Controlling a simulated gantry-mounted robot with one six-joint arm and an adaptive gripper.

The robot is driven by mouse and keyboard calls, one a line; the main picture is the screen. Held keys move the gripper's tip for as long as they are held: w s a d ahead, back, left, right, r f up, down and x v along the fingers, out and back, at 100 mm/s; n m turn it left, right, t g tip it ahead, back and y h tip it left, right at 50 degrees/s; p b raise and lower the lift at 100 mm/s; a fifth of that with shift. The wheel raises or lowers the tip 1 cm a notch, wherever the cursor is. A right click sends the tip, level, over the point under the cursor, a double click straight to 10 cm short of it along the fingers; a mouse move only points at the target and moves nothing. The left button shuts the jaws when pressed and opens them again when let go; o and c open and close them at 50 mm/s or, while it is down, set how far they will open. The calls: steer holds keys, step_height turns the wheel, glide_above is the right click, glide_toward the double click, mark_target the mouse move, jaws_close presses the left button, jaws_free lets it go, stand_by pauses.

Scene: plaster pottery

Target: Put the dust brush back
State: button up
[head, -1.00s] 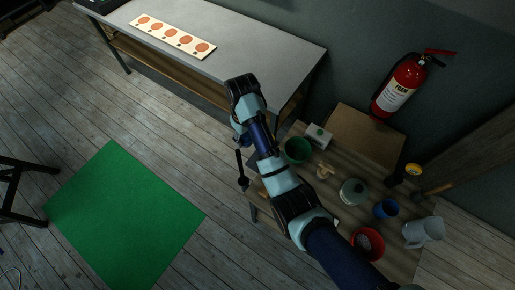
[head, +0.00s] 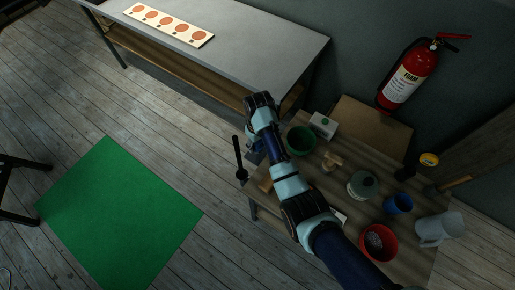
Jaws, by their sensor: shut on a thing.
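In the head view my gripper (head: 250,150) is beyond the bend of my arm, mostly hidden by the wrist, at the left end of the wooden worktable (head: 345,225). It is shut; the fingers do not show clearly. A slim dark thing with a rounded lower end, which looks like the dust brush (head: 240,157), sticks out just left of it. It appears over the floor, off the table's left edge. Its exact hold and bristles are too small to tell.
The worktable carries a green pot (head: 300,140), a white box (head: 322,125), a lidded jar (head: 362,185), a blue cup (head: 398,203), a red bucket (head: 377,242) and a grey jug (head: 438,228). A grey bench (head: 250,55) stands behind. A green mat (head: 120,215) lies on the floor.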

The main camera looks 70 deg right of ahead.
mark_target(257, 148)
steer(key=shift+f+b, duration=0.5)
steer(key=shift+f, duration=1.75)
steer(key=shift+f, duration=0.2)
steer(key=o, duration=1.3)
steer(key=shift+r, duration=0.15)
step_height(257, 148, up, 12)
steer(key=shift+d+r+p, duration=0.1)
steer(key=shift+p, duration=1.15)
